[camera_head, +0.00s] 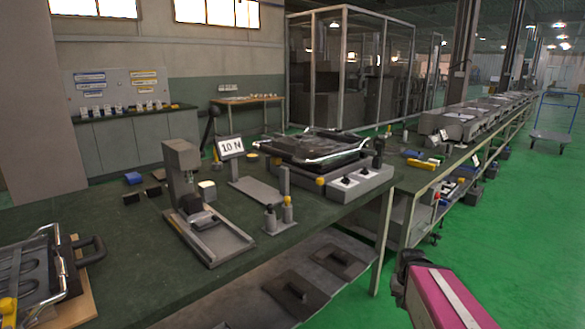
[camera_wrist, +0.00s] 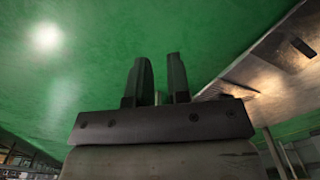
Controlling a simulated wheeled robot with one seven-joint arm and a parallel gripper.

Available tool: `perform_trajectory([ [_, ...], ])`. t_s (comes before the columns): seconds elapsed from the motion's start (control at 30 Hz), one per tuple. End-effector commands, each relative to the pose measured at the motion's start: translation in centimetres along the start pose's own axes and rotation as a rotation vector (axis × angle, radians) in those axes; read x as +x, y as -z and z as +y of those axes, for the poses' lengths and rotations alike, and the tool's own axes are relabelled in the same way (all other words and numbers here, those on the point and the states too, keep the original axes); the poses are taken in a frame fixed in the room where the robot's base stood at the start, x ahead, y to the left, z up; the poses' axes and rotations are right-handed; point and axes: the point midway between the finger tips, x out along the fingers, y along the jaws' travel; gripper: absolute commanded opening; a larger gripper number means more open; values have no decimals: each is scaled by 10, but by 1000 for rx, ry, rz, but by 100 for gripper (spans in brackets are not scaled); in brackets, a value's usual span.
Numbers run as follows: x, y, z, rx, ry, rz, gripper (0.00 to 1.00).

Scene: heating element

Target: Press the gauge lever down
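A black upright lever (camera_head: 209,130) with a thick dark top stands on the green-topped bench, just left of a white sign reading "10 N" (camera_head: 231,147). It leans slightly, and its base is partly hidden behind a grey stand (camera_head: 181,162) in front of it. I cannot tell for sure that this lever is the gauge's. My gripper (camera_wrist: 156,60) shows two dark fingers apart with nothing between them in the wrist view. In the head view my pink-and-dark arm is at the bottom right, off the bench's front edge and far from the lever.
A grey block with knobs (camera_head: 359,186) and a black tray-like fixture (camera_head: 310,147) stand right of the sign. Small posts (camera_head: 278,218) stand near the front edge. Another fixture (camera_head: 38,265) sits at the left. Green floor (camera_head: 500,220) is open at the right.

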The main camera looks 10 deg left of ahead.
Motion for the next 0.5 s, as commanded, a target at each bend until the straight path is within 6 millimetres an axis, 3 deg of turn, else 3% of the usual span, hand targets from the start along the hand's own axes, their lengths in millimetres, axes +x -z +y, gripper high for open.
perform_trajectory([
  [0.27, -23, 28, -18, -172, -10, 10, 0],
  [0.5, -71, 68, -52, -487, -33, 22, 0],
])
